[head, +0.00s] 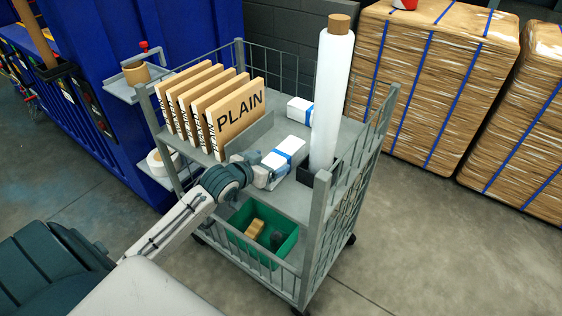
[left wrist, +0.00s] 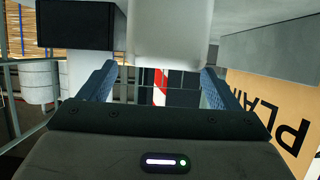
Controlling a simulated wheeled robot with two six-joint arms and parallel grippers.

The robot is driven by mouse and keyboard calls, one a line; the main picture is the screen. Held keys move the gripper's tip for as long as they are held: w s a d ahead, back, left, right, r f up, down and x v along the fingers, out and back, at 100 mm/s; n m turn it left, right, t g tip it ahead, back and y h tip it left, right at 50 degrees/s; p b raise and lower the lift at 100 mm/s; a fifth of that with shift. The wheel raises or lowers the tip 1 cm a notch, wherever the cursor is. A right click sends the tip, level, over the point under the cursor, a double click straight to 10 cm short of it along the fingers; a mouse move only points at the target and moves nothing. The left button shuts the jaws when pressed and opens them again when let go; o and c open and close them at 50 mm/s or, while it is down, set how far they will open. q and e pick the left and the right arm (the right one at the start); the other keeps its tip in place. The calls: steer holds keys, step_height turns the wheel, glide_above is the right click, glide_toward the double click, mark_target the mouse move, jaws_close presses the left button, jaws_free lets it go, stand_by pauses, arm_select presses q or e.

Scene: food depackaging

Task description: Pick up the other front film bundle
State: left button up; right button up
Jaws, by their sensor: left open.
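The near film bundle (head: 291,147), white with a blue band, lies on the cart's top shelf between the cardboard panels and the tall film roll. A similar bundle (head: 299,108) lies further back. My left gripper (head: 272,176) is at the near end of the front bundle, partly hidden by its own wrist. In the left wrist view its jaws (left wrist: 158,80) are open, and a plain white end, apparently this bundle (left wrist: 170,35), shows between and beyond the fingers. I cannot tell if they touch it. My right gripper is not in view.
A tall white film roll (head: 332,95) stands in a dark holder right of the bundle. Upright cardboard panels (head: 240,112) marked PLAIN stand left. Wire sides (head: 350,150) edge the cart. A green bin (head: 285,247) with a tan block sits below. Strapped pallets (head: 430,90) stand behind.

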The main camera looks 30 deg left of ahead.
mark_target(280, 154)
arm_select(q)
steer(key=x, duration=0.3)
steer(key=r+p+x, duration=0.1)
steer(key=x, duration=0.1)
steer(key=shift+w+f, duration=0.15)
steer(key=shift+w, duration=0.2)
steer(key=shift+s, duration=0.1)
steer(key=c, duration=1.1)
